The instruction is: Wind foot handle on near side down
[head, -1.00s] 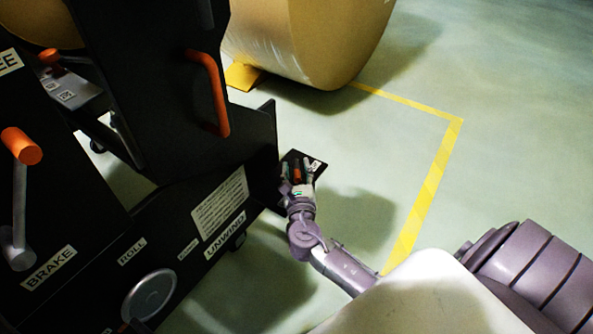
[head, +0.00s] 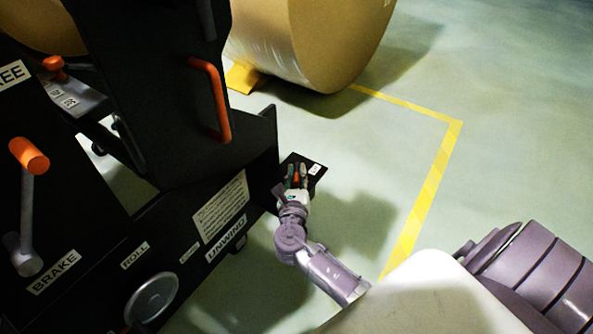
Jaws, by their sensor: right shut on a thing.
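The foot handle (head: 297,178) is a small orange grip above a black foot plate (head: 316,170) at the near corner of the black unwind stand (head: 255,150). My right gripper (head: 296,173) is shut on the foot handle, with its fingers on both sides of it. The fingers and wrist hide most of the handle and its crank. My left gripper is not in view.
An orange grab bar (head: 212,98), an orange-knobbed brake lever (head: 28,157) and a grey handwheel (head: 152,298) are on the stand. A big kraft roll (head: 305,45) rests on the floor behind. Open floor lies right, with a yellow line (head: 428,190).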

